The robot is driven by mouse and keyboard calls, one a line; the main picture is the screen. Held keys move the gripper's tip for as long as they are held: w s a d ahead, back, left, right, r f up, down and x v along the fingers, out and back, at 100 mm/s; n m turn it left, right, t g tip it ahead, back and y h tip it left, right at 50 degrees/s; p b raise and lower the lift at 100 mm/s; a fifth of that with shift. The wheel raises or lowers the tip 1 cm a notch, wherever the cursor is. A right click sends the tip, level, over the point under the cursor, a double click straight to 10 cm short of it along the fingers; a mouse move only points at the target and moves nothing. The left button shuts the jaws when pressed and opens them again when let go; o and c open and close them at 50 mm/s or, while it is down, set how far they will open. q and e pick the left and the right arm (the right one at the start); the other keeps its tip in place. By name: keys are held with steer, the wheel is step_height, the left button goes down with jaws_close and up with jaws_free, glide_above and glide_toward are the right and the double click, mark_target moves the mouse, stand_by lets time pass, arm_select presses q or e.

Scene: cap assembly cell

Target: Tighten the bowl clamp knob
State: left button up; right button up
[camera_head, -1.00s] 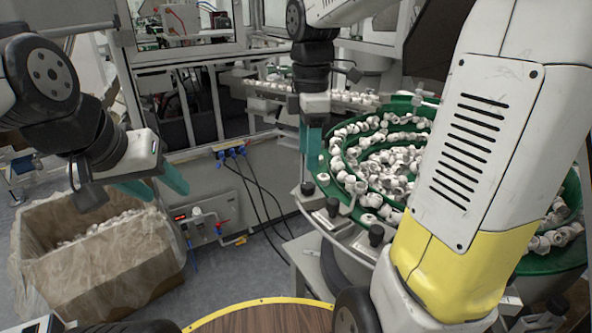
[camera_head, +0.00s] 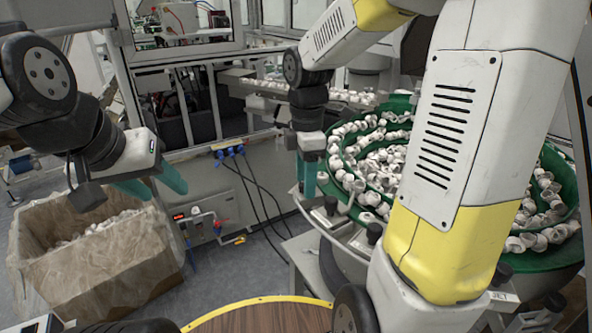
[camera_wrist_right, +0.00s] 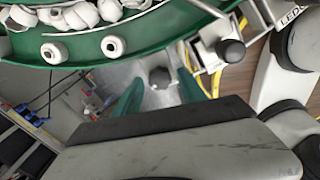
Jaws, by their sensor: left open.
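The green bowl (camera_head: 345,160) is full of white caps, and black clamp knobs stand around its rim. My right gripper (camera_head: 308,178) points down at the bowl's left front edge, its teal fingers beside the rim. In the right wrist view, one black knob (camera_wrist_right: 159,77) shows in the gap between the two spread fingers of my right gripper (camera_wrist_right: 158,95). I cannot tell whether the fingertips touch it. A second knob (camera_wrist_right: 230,50) lies to the right; in the head view another knob (camera_head: 374,232) is at the front. My left gripper (camera_head: 155,185) is open and empty, above a bin.
A lined cardboard bin (camera_head: 100,265) with white parts stands at the left. A grey cabinet (camera_head: 210,205) with blue plugs and black cables stands behind. A round wooden table (camera_head: 265,318) with a yellow edge is at the front.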

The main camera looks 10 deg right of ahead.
jaws_close()
steer(key=shift+m, duration=0.3)
steer(key=m, duration=1.4)
steer(key=shift+w+r, duration=0.1)
steer(key=m, duration=0.6)
steer(key=shift+d+m, duration=0.1)
steer(key=shift+m, duration=0.3)
